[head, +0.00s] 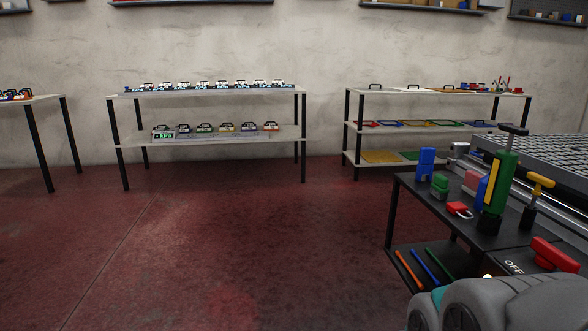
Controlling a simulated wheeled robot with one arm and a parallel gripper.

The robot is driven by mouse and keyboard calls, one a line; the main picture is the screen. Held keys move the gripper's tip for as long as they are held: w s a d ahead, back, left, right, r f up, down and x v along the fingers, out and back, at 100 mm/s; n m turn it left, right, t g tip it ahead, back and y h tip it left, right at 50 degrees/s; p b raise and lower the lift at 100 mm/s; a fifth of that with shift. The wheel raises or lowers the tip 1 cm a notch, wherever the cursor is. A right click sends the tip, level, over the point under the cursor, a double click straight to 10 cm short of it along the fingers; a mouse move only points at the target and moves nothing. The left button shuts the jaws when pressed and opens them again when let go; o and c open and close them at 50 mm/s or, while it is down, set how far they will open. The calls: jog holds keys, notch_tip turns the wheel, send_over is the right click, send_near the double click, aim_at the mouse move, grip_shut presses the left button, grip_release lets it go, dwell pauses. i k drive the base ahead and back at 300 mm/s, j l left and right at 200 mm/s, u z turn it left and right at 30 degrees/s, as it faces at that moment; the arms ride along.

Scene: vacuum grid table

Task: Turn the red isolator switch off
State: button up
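The red isolator switch (553,254) shows as a red handle at the lower right of the head view, on the black bench. A white "OFF" label is on a dark surface just left of it. The handle is tilted, and its lower part is partly hidden by my grey arm. I cannot tell which position the handle is set to. My arm crosses the bottom right corner in front of the bench. My gripper itself is not in view.
The black bench (455,228) holds a green and yellow pump-like tool (501,180), a yellow-handled tool (537,195), a red padlock (459,210) and blue and green blocks. A metal grid table (550,150) stands behind. Open red floor (230,230) lies left.

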aim_at(548, 256)
jog(key=i+j+z, duration=0.1)
jog(key=i+z, duration=0.15)
jog(key=z, duration=0.15)
jog(key=i+j+z, duration=0.15)
jog(key=z, duration=0.3)
jog(key=i+j+z, duration=0.2)
jog(key=z, duration=0.2)
jog(key=i+j+z, duration=0.15)
jog(key=j+z, duration=0.25)
jog(key=i+j+z, duration=0.1)
jog(key=j+z, duration=0.2)
jog(key=z, duration=0.15)
jog(key=j+z, duration=0.35)
jog(key=j, duration=0.2)
jog(key=j+z, duration=0.35)
jog(key=j, duration=0.2)
